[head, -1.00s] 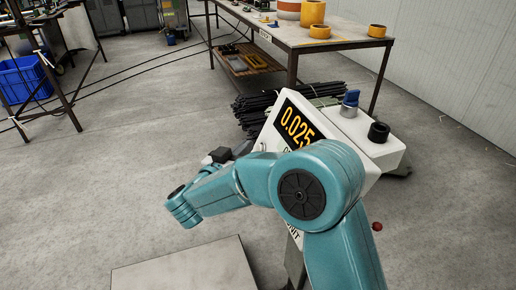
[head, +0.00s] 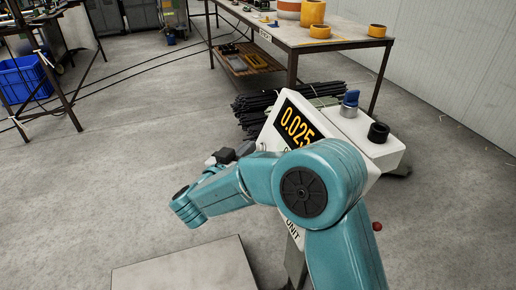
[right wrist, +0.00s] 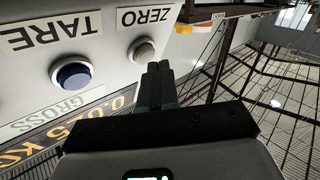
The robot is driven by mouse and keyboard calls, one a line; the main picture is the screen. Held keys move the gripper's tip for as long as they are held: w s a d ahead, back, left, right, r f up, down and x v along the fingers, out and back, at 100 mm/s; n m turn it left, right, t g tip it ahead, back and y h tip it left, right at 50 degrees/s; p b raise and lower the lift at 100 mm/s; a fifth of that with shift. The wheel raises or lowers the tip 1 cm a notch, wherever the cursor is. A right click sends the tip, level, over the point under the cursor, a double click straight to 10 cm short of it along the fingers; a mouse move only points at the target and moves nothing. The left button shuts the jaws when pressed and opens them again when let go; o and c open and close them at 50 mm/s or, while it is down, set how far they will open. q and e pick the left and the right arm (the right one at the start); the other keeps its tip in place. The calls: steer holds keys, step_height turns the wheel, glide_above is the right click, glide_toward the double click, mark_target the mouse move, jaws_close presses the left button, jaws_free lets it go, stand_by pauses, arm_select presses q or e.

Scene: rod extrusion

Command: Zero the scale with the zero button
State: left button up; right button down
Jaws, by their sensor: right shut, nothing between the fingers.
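The scale's white indicator box (head: 354,124) stands right of centre in the head view, its amber display (head: 297,124) reading 0.025. My right arm hides the lower part of its face. In the right wrist view the panel is upside down. The pale round zero button (right wrist: 142,50) sits by the ZERO label (right wrist: 146,17), and the blue tare button (right wrist: 73,74) sits by the TARE label (right wrist: 50,33). My right gripper (right wrist: 159,70) is shut and empty, its tips just beside the zero button; contact cannot be told. My left gripper is not in view.
The scale's flat platform (head: 185,268) lies at the bottom of the head view. A dark rod bundle (head: 254,108) lies behind the indicator. A workbench (head: 345,36) with yellow rolls stands at the back. A blue crate (head: 24,78) is at far left. Open floor lies left.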

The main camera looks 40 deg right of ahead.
steer(key=shift+s+d+f, duration=0.15)
steer(key=shift+d+f, duration=0.05)
steer(key=shift+d, duration=0.3)
stand_by(0.4)
steer(key=shift+a, duration=0.1)
steer(key=shift+w+a+r+p, duration=0.2)
steer(key=shift+a+r+p, duration=0.15)
steer(key=shift+a+p, duration=0.35)
steer(key=shift+a, duration=0.1)
steer(key=a+p, duration=0.1)
steer(key=a+r+p, duration=0.1)
steer(key=a, duration=0.1)
steer(key=w+a+r+p, duration=0.1)
steer(key=shift+w+a+r, duration=0.1)
steer(key=shift+a, duration=0.05)
stand_by(0.3)
stand_by(0.8)
